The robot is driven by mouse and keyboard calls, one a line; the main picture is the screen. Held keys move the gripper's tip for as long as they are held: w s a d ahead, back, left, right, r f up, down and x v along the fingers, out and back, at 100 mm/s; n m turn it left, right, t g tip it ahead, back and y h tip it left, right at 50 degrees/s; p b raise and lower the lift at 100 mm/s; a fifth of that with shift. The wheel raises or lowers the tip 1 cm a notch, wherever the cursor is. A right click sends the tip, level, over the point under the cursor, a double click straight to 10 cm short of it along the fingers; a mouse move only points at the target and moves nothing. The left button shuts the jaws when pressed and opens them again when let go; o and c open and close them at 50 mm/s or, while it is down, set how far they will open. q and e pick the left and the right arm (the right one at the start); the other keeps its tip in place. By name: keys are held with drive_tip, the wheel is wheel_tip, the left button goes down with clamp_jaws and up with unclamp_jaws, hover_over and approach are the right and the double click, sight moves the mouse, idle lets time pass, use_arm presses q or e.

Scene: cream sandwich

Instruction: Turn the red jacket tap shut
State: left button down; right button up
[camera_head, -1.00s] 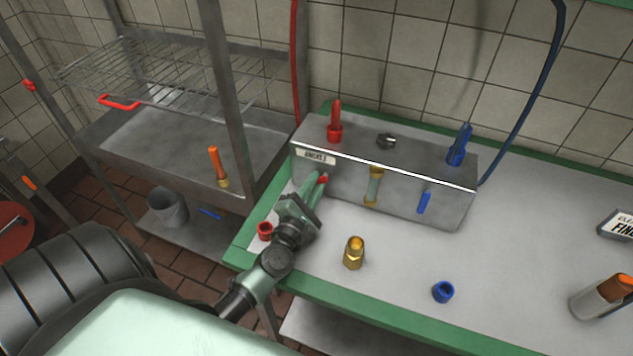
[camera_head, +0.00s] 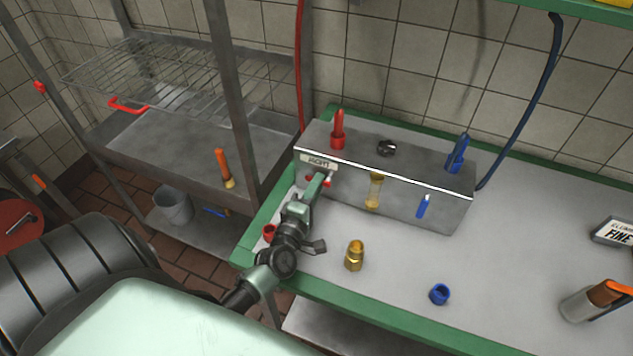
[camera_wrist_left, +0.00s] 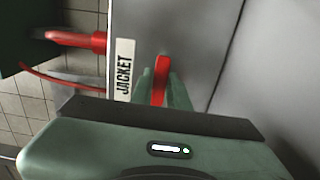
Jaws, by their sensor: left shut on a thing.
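The steel box (camera_head: 440,208) on the bench has a JACKET label at its left end, readable in the left wrist view (camera_wrist_left: 124,70). The red jacket tap (camera_wrist_left: 161,78) is on the box's front face beside that label. Its handle lies along the line of the label's lettering, so roughly level. My left gripper (camera_head: 318,182) is shut on the handle, with one finger on each side of it. In the head view, bits of red show on both sides of the fingers, which hide the rest. My right gripper is not in view.
A blue tap (camera_head: 423,206) and a sight glass (camera_head: 374,190) are further right on the box. A brass fitting (camera_head: 355,256), a blue cap (camera_head: 439,294) and a red cap (camera_head: 268,232) lie on the bench.

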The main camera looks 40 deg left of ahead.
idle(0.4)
use_arm(q)
drive_tip(key=c, duration=1.4)
unclamp_jaws()
drive_tip(key=shift+o, duration=0.2)
drive_tip(key=b+v, duration=0.1)
drive_tip(key=v, duration=0.6)
drive_tip(key=shift+f+b, duration=0.15)
drive_tip(key=shift+b, duration=0.25)
drive_tip(key=shift+s+d, duration=0.2)
drive_tip(key=shift+s, duration=0.25)
